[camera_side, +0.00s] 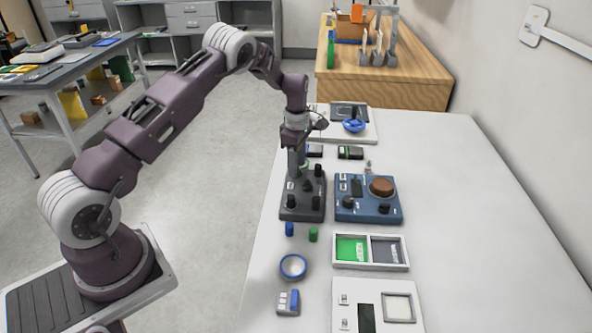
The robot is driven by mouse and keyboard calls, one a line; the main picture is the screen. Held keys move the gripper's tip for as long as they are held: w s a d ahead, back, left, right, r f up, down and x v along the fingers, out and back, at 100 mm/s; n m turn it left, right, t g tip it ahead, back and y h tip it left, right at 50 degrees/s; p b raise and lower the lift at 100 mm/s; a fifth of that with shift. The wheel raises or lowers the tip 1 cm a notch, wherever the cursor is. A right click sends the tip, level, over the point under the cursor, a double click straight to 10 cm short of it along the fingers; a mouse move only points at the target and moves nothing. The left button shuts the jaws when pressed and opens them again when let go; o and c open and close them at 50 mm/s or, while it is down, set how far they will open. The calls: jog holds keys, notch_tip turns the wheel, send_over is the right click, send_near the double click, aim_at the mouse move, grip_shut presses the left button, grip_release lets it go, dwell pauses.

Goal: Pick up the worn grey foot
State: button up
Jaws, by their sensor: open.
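My gripper (294,143) hangs from the wrist, pointing down above the dark grey device (302,209) on the white table. The gap between its fingers is too small to make out, and nothing is clearly held. I cannot pick out the worn grey foot with certainty. A small grey piece (368,167) stands just behind the blue scale (377,212), right of my gripper, and may be it. A tray (371,266) in front has a green left compartment and a dark grey right one; any foot inside is too small to tell.
A blue cylinder (290,229) and a green cylinder (313,234) stand before the dark device. A blue-rimmed round dish (293,267) lies nearer. A blue handwheel (354,125) sits on a panel at the back. The table's right side (480,230) is clear.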

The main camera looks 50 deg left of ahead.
jog(key=shift+c, duration=0.5)
grip_shut()
